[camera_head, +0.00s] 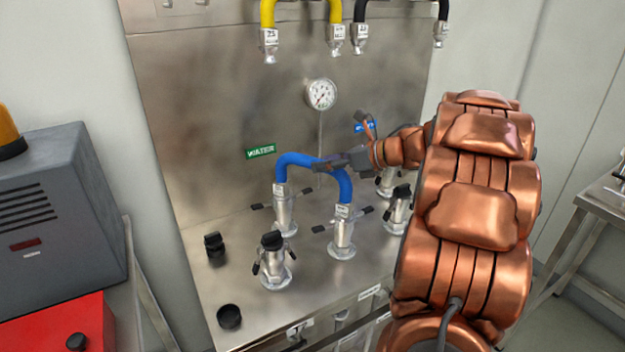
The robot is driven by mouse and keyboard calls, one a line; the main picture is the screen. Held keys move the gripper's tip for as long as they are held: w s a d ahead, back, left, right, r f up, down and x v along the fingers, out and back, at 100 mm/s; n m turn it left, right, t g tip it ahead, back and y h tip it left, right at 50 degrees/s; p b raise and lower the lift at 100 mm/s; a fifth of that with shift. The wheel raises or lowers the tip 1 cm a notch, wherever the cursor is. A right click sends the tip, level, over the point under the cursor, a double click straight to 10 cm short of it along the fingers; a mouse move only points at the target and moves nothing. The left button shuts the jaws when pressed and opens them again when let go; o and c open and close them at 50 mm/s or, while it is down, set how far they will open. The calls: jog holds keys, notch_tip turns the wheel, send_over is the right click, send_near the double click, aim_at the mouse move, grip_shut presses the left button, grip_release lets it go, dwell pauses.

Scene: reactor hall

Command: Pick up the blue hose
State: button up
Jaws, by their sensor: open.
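The blue hose (297,160) is a short curved tube in an upside-down U. Its two ends sit on metal couplings, one at the back left (284,207) and one at the front right (342,232), on the steel panel's lower deck. My gripper (335,165) is open at the top of the hose's bend, near its right half. One dark finger overlaps the hose in the picture; another finger (370,127) stands up and away. I cannot tell whether the gripper touches the hose.
A capped coupling (273,262) stands in front, with another (398,212) to the right. Black caps (229,316) lie on the deck. Yellow (268,14) and black hoses (360,10) hang above. A gauge (320,94) is on the back panel. A grey box (60,210) stands left.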

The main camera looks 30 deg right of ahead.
jog(key=shift+p+x, duration=0.65)
jog(key=shift+x, duration=1.45)
jog(key=shift+w+d+r, duration=0.1)
jog(key=shift+r, duration=0.05)
grip_shut()
